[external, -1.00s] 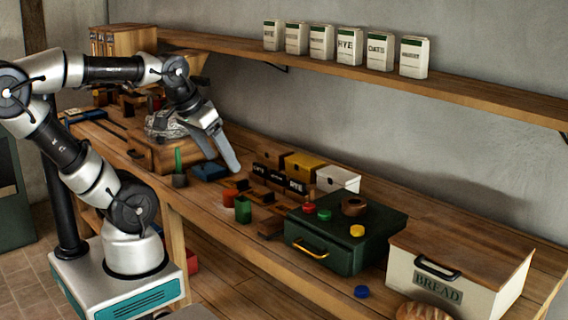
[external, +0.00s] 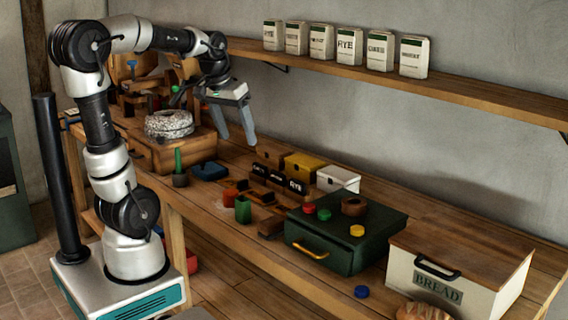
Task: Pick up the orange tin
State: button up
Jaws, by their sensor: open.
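A small orange tin (external: 230,197) stands on the workbench, just left of and behind a green tin (external: 243,210). My gripper (external: 237,142) hangs in the air above the back of the bench, with its two fingers pointing down and apart. It is open and empty. In the picture it is well above the orange tin and touches nothing.
Dark blocks lettered RYE (external: 296,186) and a yellow box (external: 304,166) stand right of the orange tin. A dark green chest (external: 375,238) and a BREAD box (external: 490,285) stand further right. A millstone (external: 169,124) is at left. A shelf (external: 470,87) runs above.

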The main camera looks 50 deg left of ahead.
jog(key=w+a+f+n+g+b, duration=0.1)
jog(key=w+a+f, duration=0.2)
jog(key=w+a, duration=0.25)
jog(key=w+a+f+n+g, duration=0.1)
jog(key=w+a+f+n, duration=0.2)
jog(key=a, duration=0.4)
jog(key=b, duration=0.2)
send_over(228, 193)
jog(key=shift+g, duration=0.4)
jog(key=f, duration=1.8)
jog(key=shift+s+d+f, duration=0.1)
jog(key=shift+d+f, duration=0.15)
jog(key=shift+f, duration=0.05)
jog(key=shift+w+a+f+b, duration=0.15)
jog(key=shift+f+b, duration=0.1)
jog(key=shift+f, duration=1.25)
jog(key=shift+w+a+f+b, duration=0.1)
jog(key=shift+a+f+b, duration=0.1)
jog(key=shift+f, duration=1.3)
jog(key=c, duration=1.2)
jog(key=shift+r, duration=0.15)
